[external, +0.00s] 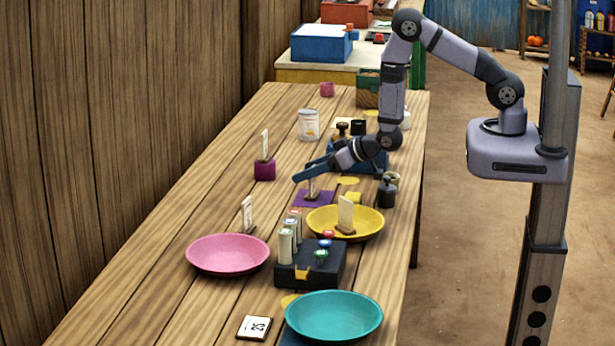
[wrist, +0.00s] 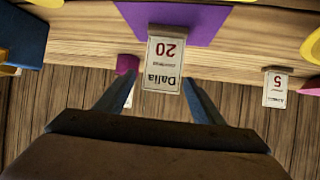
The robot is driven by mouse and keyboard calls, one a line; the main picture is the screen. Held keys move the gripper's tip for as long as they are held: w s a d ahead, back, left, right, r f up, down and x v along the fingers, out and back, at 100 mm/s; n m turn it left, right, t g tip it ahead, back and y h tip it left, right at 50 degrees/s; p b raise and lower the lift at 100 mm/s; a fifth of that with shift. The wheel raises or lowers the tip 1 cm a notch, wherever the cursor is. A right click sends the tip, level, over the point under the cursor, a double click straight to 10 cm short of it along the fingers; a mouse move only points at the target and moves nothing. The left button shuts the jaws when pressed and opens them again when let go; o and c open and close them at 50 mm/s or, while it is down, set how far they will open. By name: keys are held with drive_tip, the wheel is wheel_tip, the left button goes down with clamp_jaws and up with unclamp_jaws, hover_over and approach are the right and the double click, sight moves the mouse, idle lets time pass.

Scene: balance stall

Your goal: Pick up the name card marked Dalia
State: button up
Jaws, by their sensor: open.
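The name card marked Dalia (wrist: 163,66), white with a red 20, appears upside down in the wrist view. It stands in a small brown holder at the edge of a purple mat (wrist: 195,22). In the external view the card (external: 312,186) is upright on the purple mat (external: 325,199), partly hidden by my gripper (external: 309,171). My gripper, also in the wrist view (wrist: 157,88), is open, with one blue finger on each side of the card in that picture. I cannot tell whether the fingers touch it.
Another card (wrist: 276,90) marked 5 stands to the right in the wrist view. A magenta block (external: 265,170) holds a card. The pink plate (external: 228,254), yellow plate (external: 320,222), teal plate (external: 334,316) and black box (external: 298,273) stand nearer the camera.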

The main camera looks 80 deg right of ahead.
drive_tip(key=shift+p+x, duration=0.4)
drive_tip(key=shift+x, duration=1.15)
drive_tip(key=c, duration=1.1)
